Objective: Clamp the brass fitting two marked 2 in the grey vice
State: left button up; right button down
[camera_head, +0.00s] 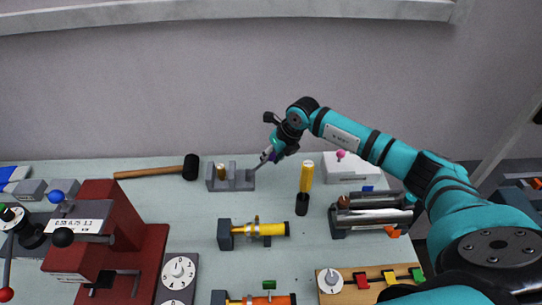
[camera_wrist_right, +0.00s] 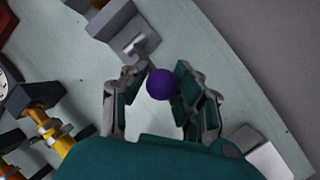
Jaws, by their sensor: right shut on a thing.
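The grey vice (camera_head: 230,178) stands at the back of the bench, and part of it shows in the wrist view (camera_wrist_right: 127,37). A small brass fitting (camera_head: 221,171) stands upright between the vice's jaw blocks. Its mark is too small to read, and I cannot tell whether the jaws press on it. My right gripper (camera_head: 275,152) is at the right end of the vice, shut on the purple knob (camera_wrist_right: 162,84) of the vice's handle. The knob sits between both fingers (camera_wrist_right: 160,90). My left gripper is not in view.
A black-headed hammer (camera_head: 160,172) lies left of the vice. A yellow-handled tool (camera_head: 307,178) stands to its right, before a white box (camera_head: 352,167). A yellow pump tube (camera_head: 265,229) lies in front. A red press (camera_head: 105,235) stands at left. Bench between them is clear.

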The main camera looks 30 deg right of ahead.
jog(key=shift+w+a+r+g+h, duration=0.4)
jog(key=shift+r+h, duration=0.2)
jog(key=shift+h, duration=0.2)
jog(key=shift+w+a+r+h, duration=0.3)
jog(key=shift+a+h, duration=0.3)
jog(key=shift+a, duration=0.05)
jog(key=shift+w+a+r+g+h+b, duration=0.15)
jog(key=shift+w+a+g+h+b, duration=0.15)
jog(key=shift+a+g+h, duration=0.3)
jog(key=shift+w+a+r+n+g+h+b, duration=0.2)
jog(key=shift+w+a+g+h+b, duration=0.1)
jog(key=shift+a+h+b, duration=0.35)
jog(key=shift+w+a+r+n+g+h+b, duration=0.1)
jog(key=shift+w+a+r+g+h+b, duration=0.15)
jog(key=shift+a+h+b, duration=0.35)
jog(key=shift+d, duration=0.1)
jog(key=c, duration=1)
grip_release()
jog(key=shift+s+d+f, duration=0.1)
jog(key=shift+a, duration=0.2)
